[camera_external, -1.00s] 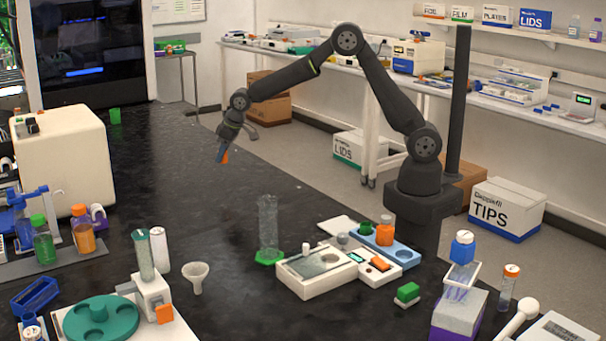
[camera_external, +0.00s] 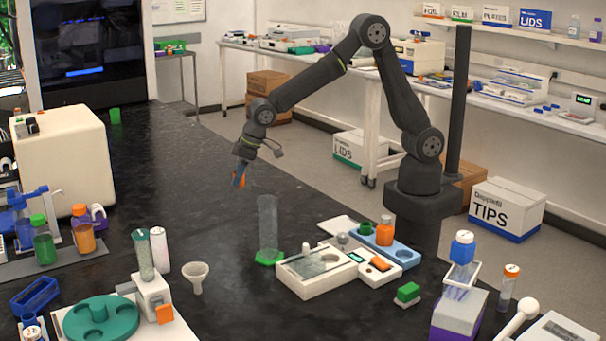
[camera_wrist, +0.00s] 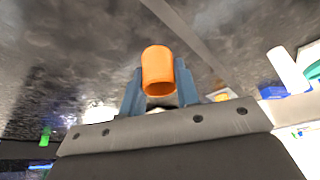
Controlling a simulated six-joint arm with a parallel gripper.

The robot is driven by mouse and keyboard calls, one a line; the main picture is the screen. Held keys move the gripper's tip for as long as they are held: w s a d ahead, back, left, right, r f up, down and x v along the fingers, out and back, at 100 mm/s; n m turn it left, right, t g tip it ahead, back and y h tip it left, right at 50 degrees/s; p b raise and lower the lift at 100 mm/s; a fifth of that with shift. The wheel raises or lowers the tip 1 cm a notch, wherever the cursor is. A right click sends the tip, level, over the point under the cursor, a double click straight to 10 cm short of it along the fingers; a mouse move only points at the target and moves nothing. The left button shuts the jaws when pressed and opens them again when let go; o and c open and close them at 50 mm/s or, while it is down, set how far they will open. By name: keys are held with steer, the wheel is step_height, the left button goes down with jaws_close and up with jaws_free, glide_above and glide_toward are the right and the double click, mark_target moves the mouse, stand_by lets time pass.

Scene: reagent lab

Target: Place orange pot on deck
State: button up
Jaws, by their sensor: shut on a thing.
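The orange pot (camera_wrist: 157,66) is between the two blue fingers of my gripper (camera_wrist: 159,88) in the wrist view. A white flat unit (camera_external: 318,285) with a grey top and a round recess stands on the bench to the right. A blue tray (camera_external: 405,254) adjoins it. I cannot tell which of these is the deck.
The clear cylinder (camera_external: 268,222) stands between my gripper and the white unit. A funnel (camera_external: 196,276) stands in front. The bench (camera_external: 175,165) below and left of my gripper is bare.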

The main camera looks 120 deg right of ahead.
steer(key=s+a+n, duration=0.1)
steer(key=a+n, duration=0.1)
steer(key=a, duration=1.8)
steer(key=shift+s+a+n+t+y, duration=0.25)
steer(key=shift+s+n+t+y, duration=0.05)
steer(key=shift+s+y, duration=0.1)
steer(key=w+d+m+h, duration=0.1)
steer(key=d+m, duration=0.2)
steer(key=d, duration=2.1)
steer(key=s+d+m, duration=0.1)
steer(key=s+d, duration=0.2)
steer(key=d, duration=0.7)
steer(key=s+d+m+g, duration=0.1)
steer(key=s+d, duration=0.3)
steer(key=d, duration=0.7)
steer(key=shift+s+d+f+h, duration=0.15)
steer(key=shift+d+h, duration=0.1)
steer(key=shift+h, duration=0.05)
